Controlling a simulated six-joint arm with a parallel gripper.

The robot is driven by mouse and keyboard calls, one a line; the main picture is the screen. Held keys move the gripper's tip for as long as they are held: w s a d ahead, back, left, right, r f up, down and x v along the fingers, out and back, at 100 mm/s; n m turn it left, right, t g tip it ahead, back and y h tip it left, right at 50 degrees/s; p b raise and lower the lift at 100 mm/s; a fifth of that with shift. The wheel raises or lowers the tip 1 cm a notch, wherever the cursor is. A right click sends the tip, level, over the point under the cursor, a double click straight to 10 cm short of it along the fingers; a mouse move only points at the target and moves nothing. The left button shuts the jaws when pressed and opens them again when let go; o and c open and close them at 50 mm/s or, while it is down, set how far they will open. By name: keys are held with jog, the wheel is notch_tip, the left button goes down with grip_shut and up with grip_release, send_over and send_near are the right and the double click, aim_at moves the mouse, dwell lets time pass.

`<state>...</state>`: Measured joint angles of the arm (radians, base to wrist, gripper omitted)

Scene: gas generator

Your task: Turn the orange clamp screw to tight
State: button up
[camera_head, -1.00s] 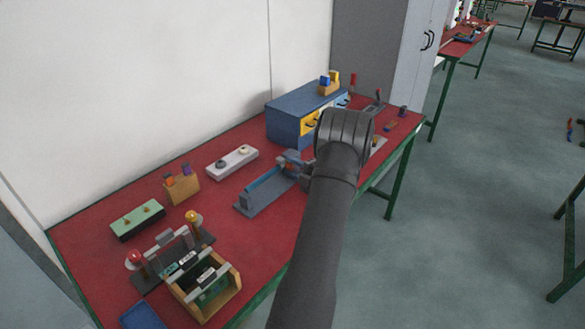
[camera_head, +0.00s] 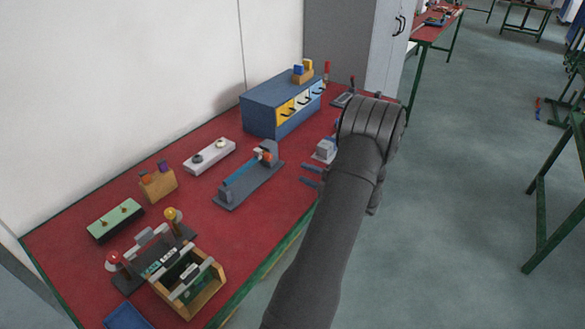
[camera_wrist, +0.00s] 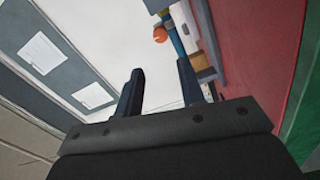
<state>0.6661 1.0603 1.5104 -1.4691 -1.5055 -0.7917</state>
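The orange clamp screw (camera_head: 266,156) sits at the far end of a grey clamp fixture (camera_head: 236,195) with a blue bar (camera_head: 241,174), on the red bench. In the wrist view an orange rounded part (camera_wrist: 160,34) shows beyond the fingers beside a blue bar; it looks like the same screw. My gripper (camera_head: 311,175) is to the right of the fixture, apart from it, with its fingers pointing left. The two dark fingers are spread with nothing between them, as the wrist view (camera_wrist: 160,95) also shows. The screw's turned position cannot be told.
A blue drawer cabinet (camera_head: 263,118) stands behind the fixture. A white block with two knobs (camera_head: 198,163) and a wooden holder (camera_head: 158,187) are to its left. A small grey device (camera_head: 325,150) is near my gripper. Bare red bench lies between fixture and gripper.

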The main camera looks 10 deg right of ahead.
aim_at(271, 158)
jog(key=shift+v, duration=1.1)
jog(key=x, duration=1.7)
jog(key=shift+w+a, duration=0.15)
jog(key=shift+a, duration=0.05)
